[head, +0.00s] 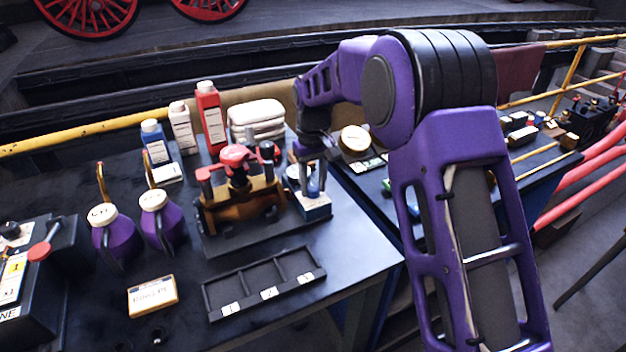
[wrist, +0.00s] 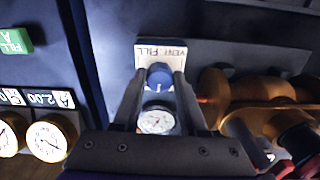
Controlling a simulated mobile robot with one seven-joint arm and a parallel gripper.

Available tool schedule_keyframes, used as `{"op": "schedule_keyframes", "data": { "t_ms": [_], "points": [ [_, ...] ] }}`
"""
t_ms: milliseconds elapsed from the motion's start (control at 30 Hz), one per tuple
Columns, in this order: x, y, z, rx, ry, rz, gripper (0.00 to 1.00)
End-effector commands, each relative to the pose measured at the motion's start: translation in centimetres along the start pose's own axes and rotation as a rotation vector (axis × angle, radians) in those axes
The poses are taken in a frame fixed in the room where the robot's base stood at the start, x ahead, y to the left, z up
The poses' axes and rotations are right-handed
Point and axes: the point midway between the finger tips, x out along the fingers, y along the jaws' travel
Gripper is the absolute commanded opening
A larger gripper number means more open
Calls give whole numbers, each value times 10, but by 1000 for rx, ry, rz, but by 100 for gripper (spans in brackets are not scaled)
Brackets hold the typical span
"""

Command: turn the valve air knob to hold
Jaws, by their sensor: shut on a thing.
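The blue valve air knob (wrist: 159,76) sits in front of a pale label plate (wrist: 161,52) in the wrist view. The plate reads FILL and VENT, upside down; its middle is partly covered by the knob, and I see no HOLD mark. My gripper (wrist: 158,82) has one finger on each side of the knob and is shut on it. A round white gauge (wrist: 156,120) shows between the fingers. In the head view my gripper (head: 313,186) points down at the small blue valve stand (head: 316,209). The knob's pointing direction is unclear.
A brown metal valve body (head: 240,207) with red and black handles stands close beside the stand. Bottles (head: 210,118) and folded white cloths (head: 257,120) are behind. A black divided tray (head: 263,282) lies in front. Gauges (wrist: 46,140) and a green FILL block (wrist: 15,41) are on the other bench.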

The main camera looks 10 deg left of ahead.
Motion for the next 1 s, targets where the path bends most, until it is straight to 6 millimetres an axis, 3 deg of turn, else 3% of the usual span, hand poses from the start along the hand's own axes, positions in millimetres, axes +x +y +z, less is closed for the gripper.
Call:
{"op": "schedule_keyframes", "data": {
  "t_ms": [767, 800, 933, 1000],
  "points": [
    [-1, 0, -1, -96, 4, 1, 0],
    [0, 0, -1, -95, 4, 1, 49],
    [0, 0, -1, -95, 3, 1, 72],
    [0, 0, -1, -95, 2, 0, 72]
  ]
}}
